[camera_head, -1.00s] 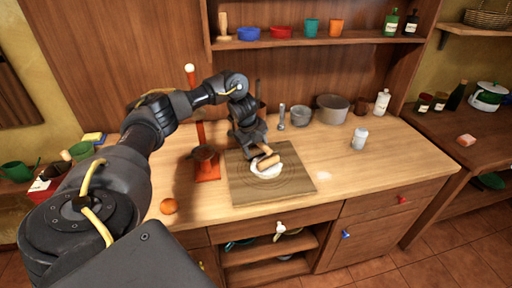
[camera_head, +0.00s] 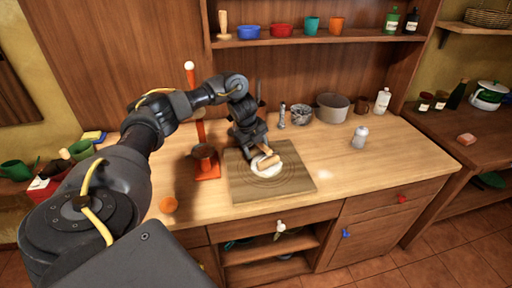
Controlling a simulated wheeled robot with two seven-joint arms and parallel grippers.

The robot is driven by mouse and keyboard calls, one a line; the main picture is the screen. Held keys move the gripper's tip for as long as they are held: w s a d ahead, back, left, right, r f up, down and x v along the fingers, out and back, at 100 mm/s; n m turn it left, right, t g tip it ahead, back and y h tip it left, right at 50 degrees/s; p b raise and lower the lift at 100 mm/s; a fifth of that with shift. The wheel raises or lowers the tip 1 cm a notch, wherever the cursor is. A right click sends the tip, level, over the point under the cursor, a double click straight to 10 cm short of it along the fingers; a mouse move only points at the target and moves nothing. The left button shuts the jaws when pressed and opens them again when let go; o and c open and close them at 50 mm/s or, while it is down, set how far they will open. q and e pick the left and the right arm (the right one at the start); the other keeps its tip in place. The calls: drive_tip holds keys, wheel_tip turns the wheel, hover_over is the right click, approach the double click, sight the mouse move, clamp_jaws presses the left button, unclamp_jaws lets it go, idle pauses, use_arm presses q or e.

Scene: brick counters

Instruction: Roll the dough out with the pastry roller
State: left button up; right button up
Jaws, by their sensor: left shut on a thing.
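The white dough (camera_head: 270,173) is a flat round piece on the square wooden board (camera_head: 293,186). The wooden pastry roller (camera_head: 269,162) lies across the top of the dough, seemingly touching it. My left gripper (camera_head: 259,151) reaches down from behind the board and is shut on the roller. The gripper body hides the far end of the roller. My right gripper is not in view.
An orange-red stand (camera_head: 207,170) is left of the board, with an orange fruit (camera_head: 169,204) near the front edge.

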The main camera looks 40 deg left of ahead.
sight(264, 158)
use_arm(q)
drive_tip(key=shift+d, duration=0.1)
drive_tip(key=shift+s+d+p, duration=0.3)
drive_tip(key=shift+d+p, duration=0.5)
drive_tip(key=shift+p, duration=0.1)
drive_tip(key=shift+s+d+p, duration=0.1)
drive_tip(key=shift+d+p, duration=0.3)
drive_tip(key=shift+d, duration=0.15)
drive_tip(key=shift+d+f, duration=0.1)
drive_tip(key=shift+f, duration=0.05)
drive_tip(key=shift+s+d+p, duration=0.2)
drive_tip(key=shift+d+p, duration=0.4)
drive_tip(key=shift+p, duration=0.1)
drive_tip(key=shift+s+d+p, duration=0.2)
drive_tip(key=shift+d+p, duration=0.35)
drive_tip(key=shift+d, duration=0.3)
drive_tip(key=shift+w+a+f, duration=0.1)
drive_tip(key=shift+w+a, duration=0.1)
drive_tip(key=shift+a, duration=0.7)
drive_tip(key=shift+w+a+b, duration=0.3)
drive_tip(key=shift+a, duration=0.8)
drive_tip(key=shift+w+a+b, duration=0.25)
drive_tip(key=shift+a+b, duration=0.05)
drive_tip(key=shift+a, duration=0.75)
drive_tip(key=shift+r, duration=0.2)
